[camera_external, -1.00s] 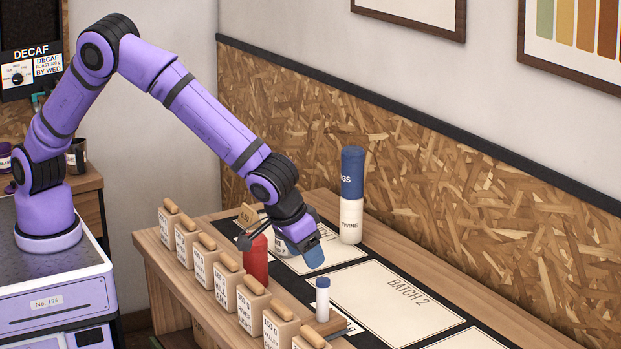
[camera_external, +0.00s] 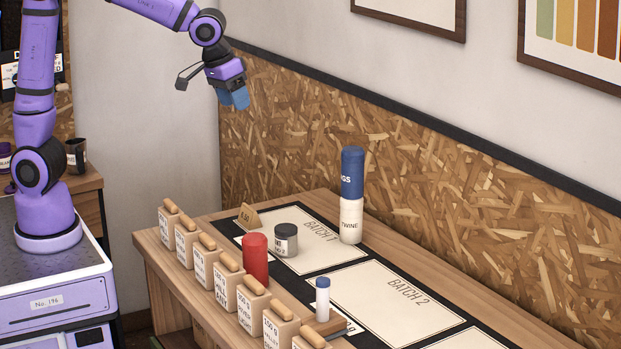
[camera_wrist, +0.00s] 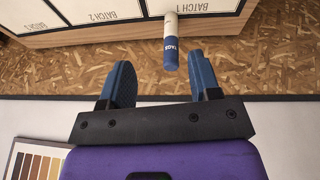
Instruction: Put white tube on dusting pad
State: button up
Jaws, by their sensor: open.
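A small white tube with a blue cap (camera_external: 322,299) stands upright near the front of the bench, at the left edge of the BATCH 2 card. A brown block (camera_external: 326,326) and a partly hidden lettered label (camera_external: 350,326) are close beside it. I cannot tell which surface is the dusting pad. My gripper (camera_external: 236,98) is open and empty, high above the bench's far left end. Its two blue fingers (camera_wrist: 159,64) are apart in the wrist view. The small tube does not show there.
A red cylinder (camera_external: 255,258) and a dark jar (camera_external: 286,240) stand near the BATCH 1 card (camera_external: 318,257). A tall blue-and-white column (camera_external: 351,195) stands at the back. The BATCH 2 card (camera_external: 385,300) is bare.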

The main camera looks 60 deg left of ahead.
jog(key=s+a+r, duration=0.4)
jog(key=s+a, duration=0.2)
jog(key=a, duration=0.5)
jog(key=s+a, duration=0.5)
jog(key=s, duration=0.4)
jog(key=s+a+f+t, duration=0.1)
jog(key=s+a, duration=0.5)
jog(key=s, duration=0.3)
jog(key=shift+a+f+m+t+y, duration=0.2)
jog(key=shift+a+m+t+y, duration=0.1)
jog(key=shift+m+y, duration=0.1)
